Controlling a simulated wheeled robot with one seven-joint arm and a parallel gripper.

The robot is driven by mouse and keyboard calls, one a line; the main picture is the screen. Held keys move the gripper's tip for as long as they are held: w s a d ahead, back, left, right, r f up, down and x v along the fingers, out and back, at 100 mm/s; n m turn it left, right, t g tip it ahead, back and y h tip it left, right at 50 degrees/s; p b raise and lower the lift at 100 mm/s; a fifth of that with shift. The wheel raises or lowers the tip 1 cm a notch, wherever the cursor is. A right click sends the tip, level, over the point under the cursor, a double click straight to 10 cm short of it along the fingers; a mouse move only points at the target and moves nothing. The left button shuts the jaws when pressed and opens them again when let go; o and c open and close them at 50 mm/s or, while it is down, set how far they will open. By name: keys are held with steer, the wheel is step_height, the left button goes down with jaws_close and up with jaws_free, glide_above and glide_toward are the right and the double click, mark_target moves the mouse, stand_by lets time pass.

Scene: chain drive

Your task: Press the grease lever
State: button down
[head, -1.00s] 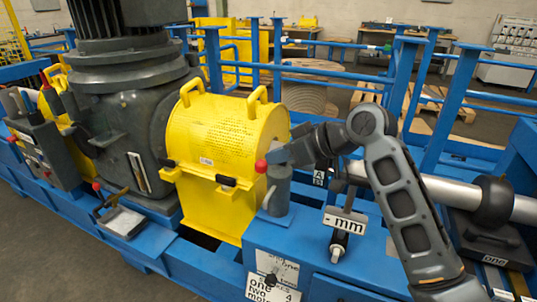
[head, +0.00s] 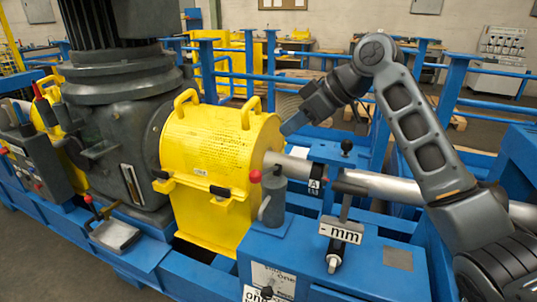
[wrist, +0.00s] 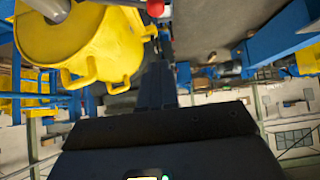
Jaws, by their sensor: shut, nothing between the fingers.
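A grey upright cylinder (head: 275,205) on a blue block carries a lever with a red ball knob (head: 254,177), just right of the yellow guard; this looks like the grease lever. A red knob also shows at the top edge of the wrist view (wrist: 155,8). A second red-knobbed lever (head: 88,199) stands over a small tray at the left. My gripper (head: 290,127) is shut and empty, raised behind and above the grey cylinder, near the guard's right end and apart from the knob. Its dark fingers show in the wrist view (wrist: 157,88).
The yellow guard (head: 205,150) with its handles stands beside the large dark motor housing (head: 115,120). A shaft (head: 385,185), a T-handle with a "- mm" plate (head: 340,230) and blue rails (head: 460,80) surround the arm. Open space lies above the shaft.

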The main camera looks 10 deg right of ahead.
steer(key=f+p+x, duration=0.1)
steer(key=x, duration=0.5)
steer(key=s+d+f+p+x, duration=0.1)
steer(key=x, duration=0.5)
steer(key=shift+f, duration=0.25)
steer(key=shift+w+d, duration=0.1)
